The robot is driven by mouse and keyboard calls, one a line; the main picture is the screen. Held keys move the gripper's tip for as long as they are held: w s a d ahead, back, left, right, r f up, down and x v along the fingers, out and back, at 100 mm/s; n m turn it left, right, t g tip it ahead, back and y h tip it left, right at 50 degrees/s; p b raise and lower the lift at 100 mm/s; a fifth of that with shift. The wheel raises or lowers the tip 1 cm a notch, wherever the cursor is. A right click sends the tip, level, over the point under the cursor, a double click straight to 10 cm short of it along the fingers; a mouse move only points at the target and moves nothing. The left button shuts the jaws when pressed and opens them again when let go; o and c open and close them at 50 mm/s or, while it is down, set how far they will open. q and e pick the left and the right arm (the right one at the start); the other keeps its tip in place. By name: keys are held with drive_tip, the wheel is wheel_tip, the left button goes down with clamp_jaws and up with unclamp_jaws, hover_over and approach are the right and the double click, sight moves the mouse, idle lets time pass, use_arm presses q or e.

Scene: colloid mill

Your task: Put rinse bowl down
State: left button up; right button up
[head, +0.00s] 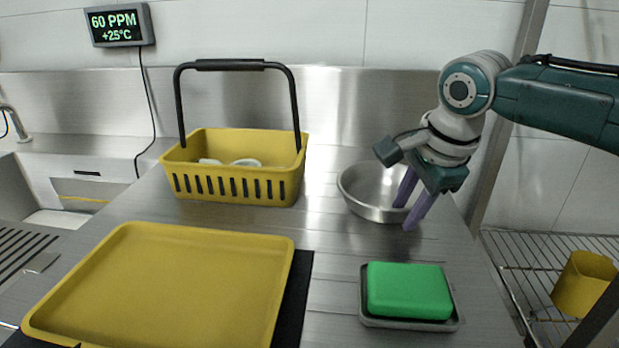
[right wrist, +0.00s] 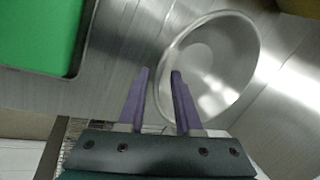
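The rinse bowl (head: 363,190) is a round, shiny steel bowl. It appears to stand upright on the steel counter, behind the green sponge. My right gripper (head: 407,207) is at the bowl's right front rim, fingers pointing down. One purple finger is inside the bowl and the other is outside. In the right wrist view, the gripper (right wrist: 160,78) has its fingers apart, with the rim of the bowl (right wrist: 228,45) passing between them and a visible gap. The gripper is open. My left gripper is not in view.
A yellow basket (head: 237,188) with a raised black handle holds pale items. A yellow tray (head: 165,285) lies at front left. A green sponge (head: 408,290) sits in a dark dish (head: 410,323). A sink is at left, a wire rack (head: 525,262) at right.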

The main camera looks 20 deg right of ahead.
drive_tip(key=shift+r, duration=0.1)
